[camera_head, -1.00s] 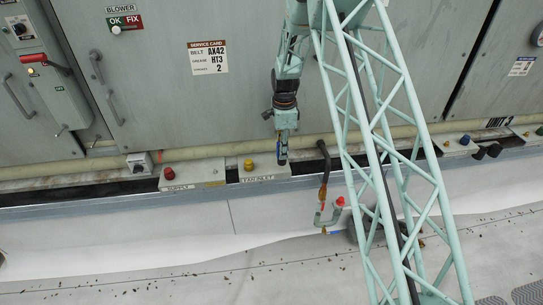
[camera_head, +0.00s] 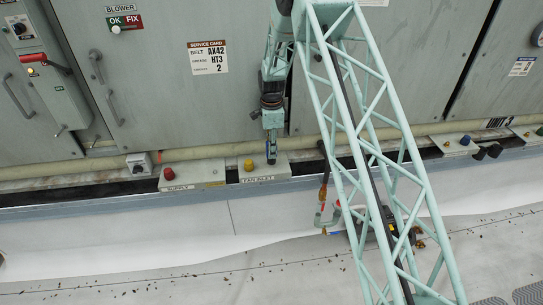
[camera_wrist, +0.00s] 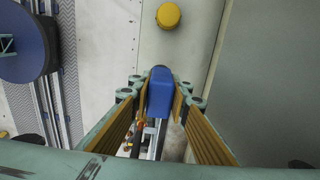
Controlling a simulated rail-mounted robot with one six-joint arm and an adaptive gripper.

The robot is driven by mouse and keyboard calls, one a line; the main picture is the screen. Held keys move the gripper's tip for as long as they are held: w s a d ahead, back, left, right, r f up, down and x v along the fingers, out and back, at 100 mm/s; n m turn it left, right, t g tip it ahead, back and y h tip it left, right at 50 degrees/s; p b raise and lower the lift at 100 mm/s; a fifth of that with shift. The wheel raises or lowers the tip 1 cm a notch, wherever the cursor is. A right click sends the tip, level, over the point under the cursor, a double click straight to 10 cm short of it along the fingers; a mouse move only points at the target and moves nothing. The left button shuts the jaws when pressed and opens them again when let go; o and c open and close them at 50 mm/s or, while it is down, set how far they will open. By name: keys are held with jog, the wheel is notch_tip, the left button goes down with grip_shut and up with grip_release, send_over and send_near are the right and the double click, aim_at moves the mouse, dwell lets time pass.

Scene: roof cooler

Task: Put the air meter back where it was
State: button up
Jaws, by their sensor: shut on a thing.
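My gripper (camera_head: 271,150) is above the box marked FAN INLET (camera_head: 268,174), just right of its yellow knob (camera_head: 248,165). In the wrist view, my gripper (camera_wrist: 160,98) is shut on a blue thing (camera_wrist: 161,90), which appears to be the air meter. Its blue body sits between the gold-padded fingers, and its lower part is partly hidden. The yellow knob also shows ahead in the wrist view (camera_wrist: 168,15). I cannot tell whether the meter touches the box.
A box marked SUPPLY (camera_head: 193,178) with a red knob (camera_head: 168,174) stands to the left. A pale pipe (camera_head: 70,170) runs along the cabinet base. Small dark debris lies on the roof floor.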

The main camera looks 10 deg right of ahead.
jog(key=shift+f, duration=1.25)
jog(key=shift+f, duration=0.15)
jog(key=o, duration=1)
jog(key=shift+c, duration=0.2)
jog(key=shift+r, duration=0.2)
notch_tip(320, 180, up, 11)
jog(key=shift+p, duration=0.5)
jog(key=shift+r, duration=0.45)
